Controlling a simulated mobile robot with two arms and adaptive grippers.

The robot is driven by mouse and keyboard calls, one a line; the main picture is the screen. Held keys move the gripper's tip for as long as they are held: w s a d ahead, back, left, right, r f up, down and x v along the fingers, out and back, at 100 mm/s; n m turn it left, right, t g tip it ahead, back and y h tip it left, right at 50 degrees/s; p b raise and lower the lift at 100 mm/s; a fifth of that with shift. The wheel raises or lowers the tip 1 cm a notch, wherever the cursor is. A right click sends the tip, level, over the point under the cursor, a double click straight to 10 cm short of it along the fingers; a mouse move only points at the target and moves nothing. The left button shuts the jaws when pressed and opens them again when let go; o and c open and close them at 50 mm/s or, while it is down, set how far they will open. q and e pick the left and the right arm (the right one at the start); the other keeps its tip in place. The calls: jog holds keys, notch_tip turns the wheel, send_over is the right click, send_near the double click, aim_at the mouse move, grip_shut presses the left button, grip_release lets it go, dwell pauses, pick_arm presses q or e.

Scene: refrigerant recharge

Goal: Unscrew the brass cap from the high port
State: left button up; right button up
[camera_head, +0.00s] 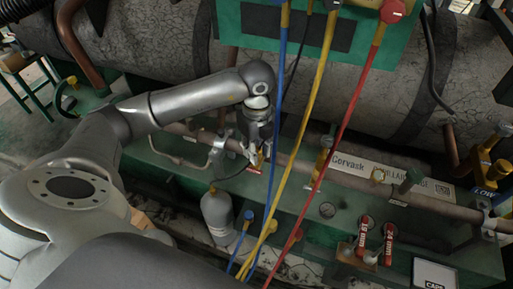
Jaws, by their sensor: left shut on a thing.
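My left arm reaches in from the left, and its gripper (256,152) points down over the pipe at the middle of the green bench. The gripper is shut on a small brass piece (261,159), which appears to be the brass cap. The fingers hide most of it. A red tag shows just below the fingers, too small to read. The port under the gripper is mostly hidden, so I cannot tell whether the cap is seated or loose. My right gripper is not in view.
Blue (279,95), yellow (314,95) and red (352,105) hoses hang just right of the gripper. Two red-handled wrenches (388,243) and a box marked CAPS (435,274) are at lower right. A grey cylinder (217,212) stands below the gripper. Brass fittings marked LOW (490,170) are far right.

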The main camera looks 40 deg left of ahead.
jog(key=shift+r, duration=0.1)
pick_arm(q)
jog(key=shift+r+n+p, duration=0.2)
jog(key=shift+n+p, duration=0.55)
jog(key=shift+n, duration=0.25)
jog(key=shift+f+n, duration=0.15)
jog(key=shift+n, duration=0.75)
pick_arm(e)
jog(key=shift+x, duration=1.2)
pick_arm(q)
jog(key=shift+p, duration=0.35)
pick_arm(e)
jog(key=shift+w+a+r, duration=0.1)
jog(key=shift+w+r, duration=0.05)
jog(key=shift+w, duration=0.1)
pick_arm(q)
jog(key=shift+n, duration=0.5)
jog(key=shift+n+p, duration=0.95)
jog(key=shift+n, duration=0.35)
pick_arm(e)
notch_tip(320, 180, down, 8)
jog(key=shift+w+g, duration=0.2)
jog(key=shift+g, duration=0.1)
